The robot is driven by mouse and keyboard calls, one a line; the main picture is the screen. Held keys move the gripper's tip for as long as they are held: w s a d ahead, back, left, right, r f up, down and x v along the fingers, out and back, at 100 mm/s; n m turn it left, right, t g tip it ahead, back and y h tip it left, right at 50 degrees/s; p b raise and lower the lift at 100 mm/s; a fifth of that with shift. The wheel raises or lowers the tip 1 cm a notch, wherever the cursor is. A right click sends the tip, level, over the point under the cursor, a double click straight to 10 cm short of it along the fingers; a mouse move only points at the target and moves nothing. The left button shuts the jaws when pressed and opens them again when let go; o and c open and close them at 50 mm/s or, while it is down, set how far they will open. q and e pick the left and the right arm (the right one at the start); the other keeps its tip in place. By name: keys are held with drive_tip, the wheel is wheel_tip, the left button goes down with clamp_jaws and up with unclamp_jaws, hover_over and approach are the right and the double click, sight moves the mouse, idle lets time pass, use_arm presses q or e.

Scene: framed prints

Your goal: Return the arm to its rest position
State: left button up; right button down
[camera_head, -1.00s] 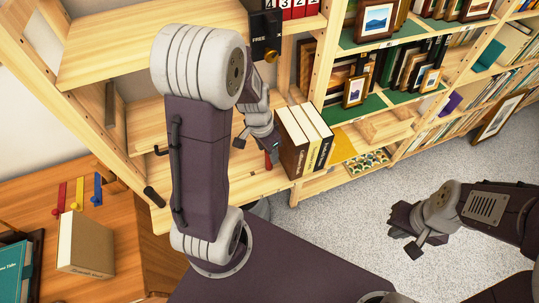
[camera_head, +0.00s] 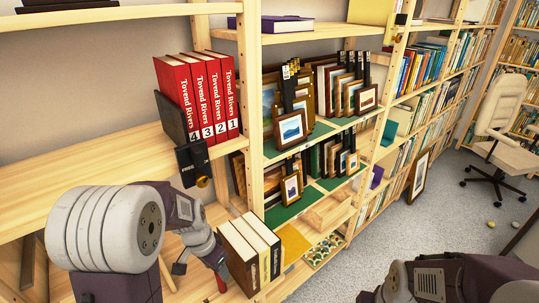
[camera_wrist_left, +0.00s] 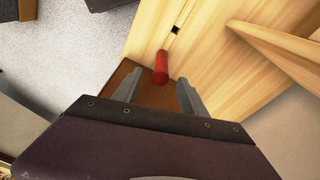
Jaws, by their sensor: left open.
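My left arm comes in from the lower left in the head view. Its gripper (camera_head: 217,262) is beside the left side of a row of cream and brown books (camera_head: 250,250) on a low shelf. In the left wrist view the left gripper (camera_wrist_left: 157,95) has its two grey fingers apart. A brown surface (camera_wrist_left: 150,92) shows between and beyond them, and a red cylinder (camera_wrist_left: 161,68) lies just past the fingertips. I cannot tell whether the fingers touch either. My right arm (camera_head: 450,280) is at the lower right over the floor, its gripper mostly cut off by the bottom edge.
Red numbered books (camera_head: 205,95) stand on the shelf above my left arm, with a black bookend (camera_head: 172,118) beside them. Framed prints (camera_head: 290,128) stand on green-lined shelves. A large frame (camera_head: 417,176) leans against the bookcase. A white chair (camera_head: 500,120) stands at the right on open carpet.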

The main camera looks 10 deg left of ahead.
use_arm(q)
drive_tip(key=s+d+n+p, duration=0.1)
drive_tip(key=s+d+n, duration=0.4)
drive_tip(key=s, duration=0.2)
drive_tip(key=shift+s+r+y, duration=0.25)
drive_tip(key=shift+r+y, duration=0.05)
drive_tip(key=shift+r, duration=0.15)
idle(0.4)
